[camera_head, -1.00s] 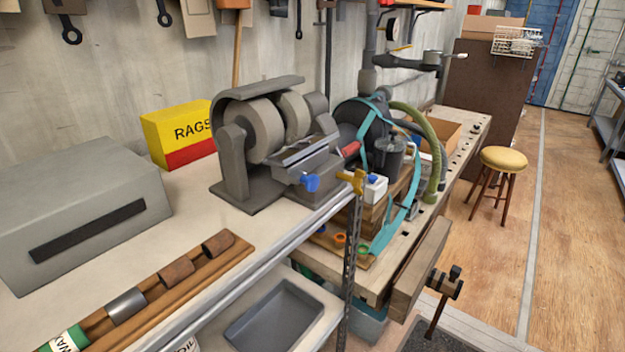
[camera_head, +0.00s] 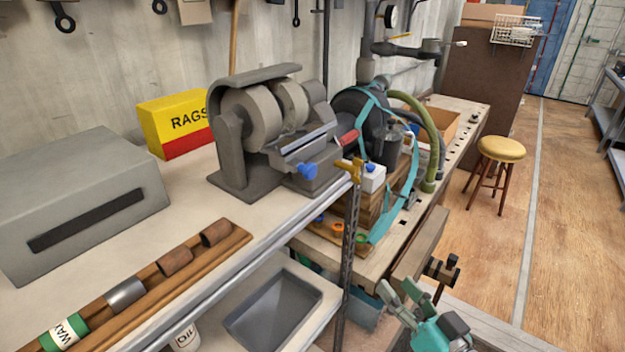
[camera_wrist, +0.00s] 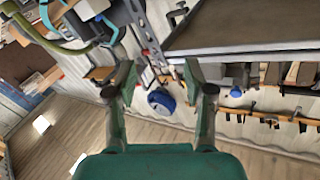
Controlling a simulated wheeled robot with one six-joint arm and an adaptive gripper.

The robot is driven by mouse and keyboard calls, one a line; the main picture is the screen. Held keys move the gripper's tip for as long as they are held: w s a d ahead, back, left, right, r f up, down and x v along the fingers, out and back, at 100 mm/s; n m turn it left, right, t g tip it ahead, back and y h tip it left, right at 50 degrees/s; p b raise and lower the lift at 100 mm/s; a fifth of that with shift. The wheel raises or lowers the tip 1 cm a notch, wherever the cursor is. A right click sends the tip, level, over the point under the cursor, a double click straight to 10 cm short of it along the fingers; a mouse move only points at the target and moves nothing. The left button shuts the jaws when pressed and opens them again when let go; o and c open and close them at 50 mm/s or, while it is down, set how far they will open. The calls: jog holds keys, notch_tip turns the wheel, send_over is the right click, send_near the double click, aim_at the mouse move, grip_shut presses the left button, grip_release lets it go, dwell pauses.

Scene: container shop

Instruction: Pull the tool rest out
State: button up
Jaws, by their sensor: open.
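A grey bench grinder (camera_head: 255,125) stands on the pale benchtop. Its tool rest (camera_head: 305,140) is a light metal plate in front of the wheels, on a grey block with a blue knob (camera_head: 307,171). My gripper (camera_head: 400,290) is at the lower right of the head view, apart from the grinder and out in front of the bench. In the wrist view my gripper (camera_wrist: 158,80) is open and empty. A blue round object (camera_wrist: 161,101) shows beyond the fingers; I cannot tell what it is.
A stool (camera_head: 500,150) stands on the mostly clear floor at right.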

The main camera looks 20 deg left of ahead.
jog(key=w+a+r+n+g+y, duration=0.1)
jog(key=a+r+n+g+y, duration=0.35)
jog(key=r, duration=0.75)
jog(key=n+g, duration=0.3)
jog(key=n, duration=0.3)
send_near(313, 171)
jog(key=shift+m+y, duration=0.25)
jog(key=shift+y, duration=0.2)
jog(key=x, duration=1)
jog(key=shift+w+a+f, duration=0.2)
jog(key=shift+w+f, duration=0.05)
jog(key=shift+f, duration=0.15)
grip_shut()
